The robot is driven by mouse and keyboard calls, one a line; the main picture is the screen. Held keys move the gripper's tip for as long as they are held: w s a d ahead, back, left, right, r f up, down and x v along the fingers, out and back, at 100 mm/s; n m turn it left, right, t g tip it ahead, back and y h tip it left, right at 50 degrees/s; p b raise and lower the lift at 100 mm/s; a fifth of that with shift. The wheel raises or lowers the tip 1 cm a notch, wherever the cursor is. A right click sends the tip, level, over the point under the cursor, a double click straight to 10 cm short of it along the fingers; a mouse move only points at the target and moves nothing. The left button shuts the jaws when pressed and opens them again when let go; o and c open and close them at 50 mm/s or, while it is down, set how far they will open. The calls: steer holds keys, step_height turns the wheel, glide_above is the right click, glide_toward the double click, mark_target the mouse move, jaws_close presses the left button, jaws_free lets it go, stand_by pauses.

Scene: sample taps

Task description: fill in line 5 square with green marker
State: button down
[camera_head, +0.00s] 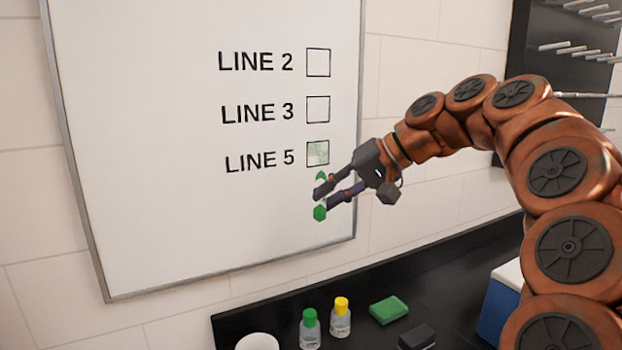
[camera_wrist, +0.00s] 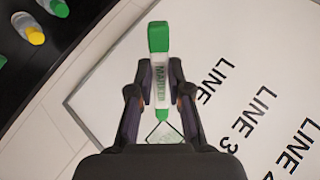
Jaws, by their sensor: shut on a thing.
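My gripper (camera_head: 327,199) is shut on the green marker (camera_head: 320,213), in front of the whiteboard (camera_head: 170,130) just below the LINE 5 square (camera_head: 317,153). The marker has a white body and green ends. The wrist view shows the marker (camera_wrist: 159,72) between both fingers, its green tip toward the square (camera_wrist: 165,132). I cannot tell whether the tip touches the board. The LINE 5 square holds pale, patchy green marks. The LINE 2 square (camera_head: 318,62) and LINE 3 square (camera_head: 318,109) are blank.
On the black counter (camera_head: 455,262) below stand a green-capped bottle (camera_head: 310,330), a yellow-capped bottle (camera_head: 340,319) and a white cup (camera_head: 257,342). A green sponge (camera_head: 389,310) and a dark block (camera_head: 417,337) lie beside them. A peg rack (camera_head: 560,75) hangs at upper right.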

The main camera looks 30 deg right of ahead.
steer(key=shift+w+d+r+p, duration=0.15)
steer(key=shift+w+p, duration=0.25)
steer(key=shift+w, duration=0.6)
steer(key=shift+w+r+p, duration=0.15)
steer(key=shift+w+p, duration=0.2)
steer(key=shift+w, duration=0.65)
steer(key=shift+w+d+r+p, duration=0.15)
steer(key=shift+w+p, duration=0.25)
steer(key=shift+w, duration=0.6)
steer(key=shift+w, duration=0.65)
steer(key=d+r+p, duration=0.2)
steer(key=d, duration=0.5)
steer(key=shift+s, duration=0.3)
stand_by(2.6)
steer(key=shift+s, duration=0.15)
